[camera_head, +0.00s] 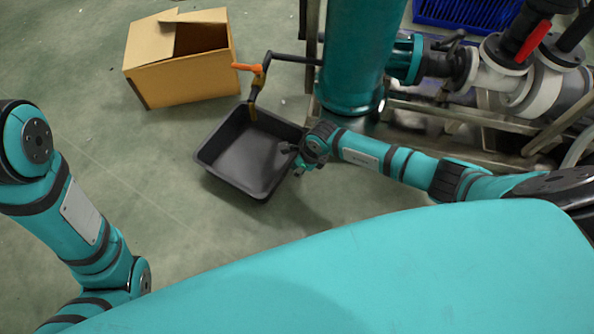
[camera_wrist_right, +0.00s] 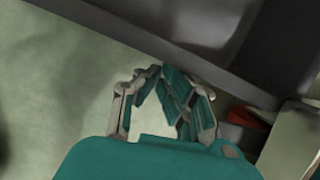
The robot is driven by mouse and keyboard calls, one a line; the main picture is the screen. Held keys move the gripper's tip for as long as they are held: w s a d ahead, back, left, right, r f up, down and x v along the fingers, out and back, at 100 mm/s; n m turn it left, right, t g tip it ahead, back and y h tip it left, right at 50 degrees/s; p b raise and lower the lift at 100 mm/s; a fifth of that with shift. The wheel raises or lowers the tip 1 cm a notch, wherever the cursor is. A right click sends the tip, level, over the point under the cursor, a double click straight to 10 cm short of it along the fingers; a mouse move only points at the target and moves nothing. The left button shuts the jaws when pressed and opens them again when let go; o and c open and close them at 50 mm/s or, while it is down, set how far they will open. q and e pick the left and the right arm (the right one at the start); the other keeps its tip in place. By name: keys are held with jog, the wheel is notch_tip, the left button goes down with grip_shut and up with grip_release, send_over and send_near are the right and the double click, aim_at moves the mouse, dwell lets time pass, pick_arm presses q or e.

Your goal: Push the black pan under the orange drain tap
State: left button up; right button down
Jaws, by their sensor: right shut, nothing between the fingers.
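The black pan (camera_head: 238,167) is a square, shallow tray on the floor. The orange drain tap (camera_head: 248,67) sits on a dark pipe, its spout ending over the pan's far edge. My right gripper (camera_head: 290,155) is at the pan's right side, close to its rim; whether it touches is hard to tell. In the right wrist view my right gripper (camera_wrist_right: 155,72) is shut and empty, its fingertips close to the pan's wall (camera_wrist_right: 180,60). My left arm shows at the left of the head view, but its gripper is out of view.
An open cardboard box (camera_head: 190,78) stands on the floor behind the pan to the left. A teal column (camera_head: 355,60) with pipes and a metal frame (camera_head: 470,120) fills the right side. Floor left of and in front of the pan is clear.

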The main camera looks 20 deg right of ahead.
jog(key=shift+w+a, duration=0.2)
